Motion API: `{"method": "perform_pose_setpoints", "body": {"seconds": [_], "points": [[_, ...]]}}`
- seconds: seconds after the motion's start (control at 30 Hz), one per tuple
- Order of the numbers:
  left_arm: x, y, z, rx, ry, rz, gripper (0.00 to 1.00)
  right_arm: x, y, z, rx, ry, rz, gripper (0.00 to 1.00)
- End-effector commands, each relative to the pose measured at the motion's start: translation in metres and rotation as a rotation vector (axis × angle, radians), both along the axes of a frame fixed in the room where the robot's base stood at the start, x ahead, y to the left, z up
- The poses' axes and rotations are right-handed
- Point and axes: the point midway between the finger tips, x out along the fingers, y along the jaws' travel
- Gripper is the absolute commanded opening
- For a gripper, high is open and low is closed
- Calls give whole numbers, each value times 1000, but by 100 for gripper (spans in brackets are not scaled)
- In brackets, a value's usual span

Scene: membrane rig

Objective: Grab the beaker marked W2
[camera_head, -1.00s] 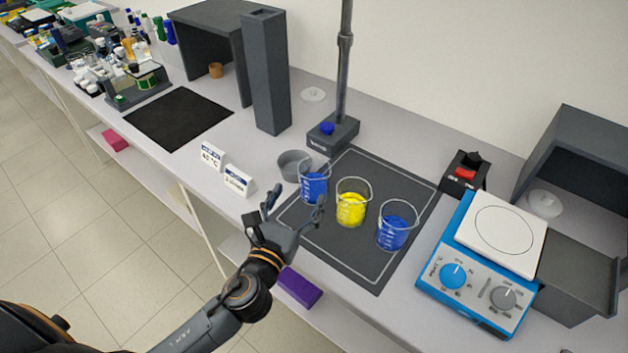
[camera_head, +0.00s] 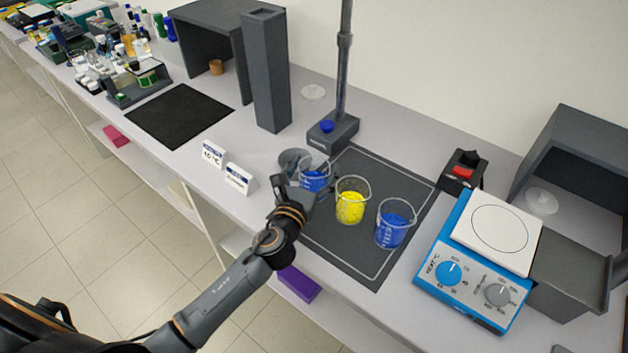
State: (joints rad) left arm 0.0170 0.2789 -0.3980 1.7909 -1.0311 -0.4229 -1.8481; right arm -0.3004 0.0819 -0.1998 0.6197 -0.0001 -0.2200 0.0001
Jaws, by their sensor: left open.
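Three glass beakers stand on the dark outlined mat (camera_head: 345,256). The left beaker (camera_head: 315,179) holds blue liquid, the middle beaker (camera_head: 351,205) yellow liquid, and the right beaker (camera_head: 393,228) blue liquid. Their markings are too small to read, so I cannot tell which is W2. My left gripper (camera_head: 297,185) is open at the left beaker's near side and hides its lower part. I cannot tell whether the fingers touch the glass. My right gripper is not in view.
A stand with a heavy base (camera_head: 334,133) rises behind the mat. A blue hotplate (camera_head: 478,265) and a red-switched box (camera_head: 462,172) are to the right. Two small signs (camera_head: 240,178) stand left.

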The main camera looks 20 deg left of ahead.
Motion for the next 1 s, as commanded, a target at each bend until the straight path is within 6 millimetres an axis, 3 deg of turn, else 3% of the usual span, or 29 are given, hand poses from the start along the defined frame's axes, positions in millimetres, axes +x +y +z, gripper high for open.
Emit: {"method": "perform_pose_setpoints", "body": {"seconds": [0.07, 0.3, 0.67, 0.87, 1.0], "points": [[0, 0, 0, 0, 0, 0, 74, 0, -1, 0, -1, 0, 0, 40], [0, 0, 0, 0, 0, 1, 25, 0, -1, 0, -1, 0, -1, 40], [0, 1, 7, 1, -3, 1, 24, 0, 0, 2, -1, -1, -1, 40], [0, 1, 33, 3, -7, -1, 24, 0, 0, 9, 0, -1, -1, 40], [-17, 8, 56, 4, -4, -2, 24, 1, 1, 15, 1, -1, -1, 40]]}}
